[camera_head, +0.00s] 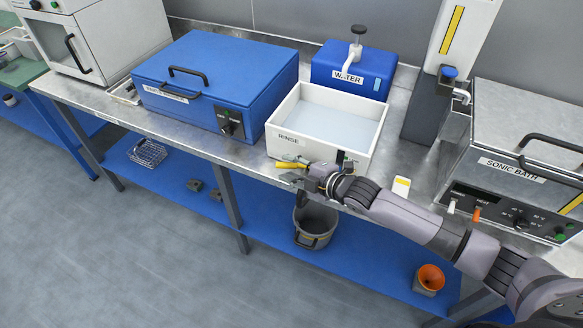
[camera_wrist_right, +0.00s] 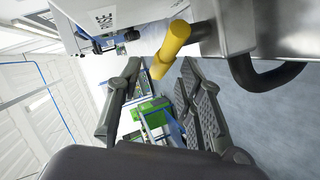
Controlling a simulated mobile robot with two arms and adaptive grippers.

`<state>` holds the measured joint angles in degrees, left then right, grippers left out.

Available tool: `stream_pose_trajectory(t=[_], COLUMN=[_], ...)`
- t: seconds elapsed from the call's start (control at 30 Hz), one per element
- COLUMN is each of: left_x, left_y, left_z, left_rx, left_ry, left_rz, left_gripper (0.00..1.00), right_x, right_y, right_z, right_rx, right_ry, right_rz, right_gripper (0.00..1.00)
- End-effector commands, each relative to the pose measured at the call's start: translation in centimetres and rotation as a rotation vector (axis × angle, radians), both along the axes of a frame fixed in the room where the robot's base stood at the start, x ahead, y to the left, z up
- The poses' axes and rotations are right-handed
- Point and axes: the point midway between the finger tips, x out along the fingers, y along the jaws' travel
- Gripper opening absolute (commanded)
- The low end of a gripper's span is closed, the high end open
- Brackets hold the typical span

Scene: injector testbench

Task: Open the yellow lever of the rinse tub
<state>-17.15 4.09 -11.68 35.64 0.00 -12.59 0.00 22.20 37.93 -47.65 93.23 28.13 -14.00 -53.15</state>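The white rinse tub (camera_head: 285,145) stands on the bench with clear liquid in it. Its yellow lever (camera_head: 291,164) sticks out to the left, low on the tub's front. My right gripper (camera_head: 298,178) is at the lever, its arm coming in from the right along the bench's front edge. In the right wrist view the yellow lever (camera_wrist_right: 172,45) reaches in between the two spread fingertips of my right gripper (camera_wrist_right: 160,67), with gaps beside it. The gripper is open. The head view does not show clearly whether a finger touches the lever. My left gripper is not in view.
A blue box with a black handle (camera_head: 215,85) stands left of the tub. The blue water container (camera_head: 330,72) is behind it. The sonic bath (camera_head: 520,115) is at the right. A metal bucket (camera_head: 316,222) is on the blue lower shelf, below the lever area.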

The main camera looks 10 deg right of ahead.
Motion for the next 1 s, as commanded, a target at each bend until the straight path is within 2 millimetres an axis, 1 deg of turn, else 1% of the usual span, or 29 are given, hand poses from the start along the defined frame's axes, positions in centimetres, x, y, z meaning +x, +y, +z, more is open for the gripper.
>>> stream_pose_trajectory(t=[0.1, 0.2, 0.33, 0.47, 0.6, 0.73, 0.8, 1.0], left_x=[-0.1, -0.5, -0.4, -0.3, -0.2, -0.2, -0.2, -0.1], left_y=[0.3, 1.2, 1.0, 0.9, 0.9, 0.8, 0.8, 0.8], left_z=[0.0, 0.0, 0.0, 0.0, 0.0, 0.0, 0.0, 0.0], left_rx=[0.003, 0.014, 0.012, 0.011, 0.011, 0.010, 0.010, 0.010], left_ry=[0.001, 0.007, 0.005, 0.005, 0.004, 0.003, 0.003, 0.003], left_rz=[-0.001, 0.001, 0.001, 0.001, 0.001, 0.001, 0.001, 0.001], left_gripper=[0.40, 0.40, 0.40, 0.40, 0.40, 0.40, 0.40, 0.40], right_x=[0.0, -0.1, -0.9, -2.7, -5.2, -7.2, -8.0, -9.1], right_y=[0.0, 0.0, -0.6, -1.9, -3.7, -5.0, -5.6, -6.4], right_z=[0.0, 0.0, 0.3, 1.0, 2.1, 3.1, 3.5, 4.1], right_rx=[0.000, 0.000, -0.001, -0.003, -0.004, -0.003, -0.003, 0.000], right_ry=[0.000, 0.000, 0.001, 0.002, 0.003, 0.003, 0.003, 0.000], right_rz=[0.000, 0.000, -0.001, 0.000, 0.000, 0.000, 0.001, 0.000], right_gripper=[0.34, 0.34, 0.34, 0.34, 0.34, 0.34, 0.34, 0.34])
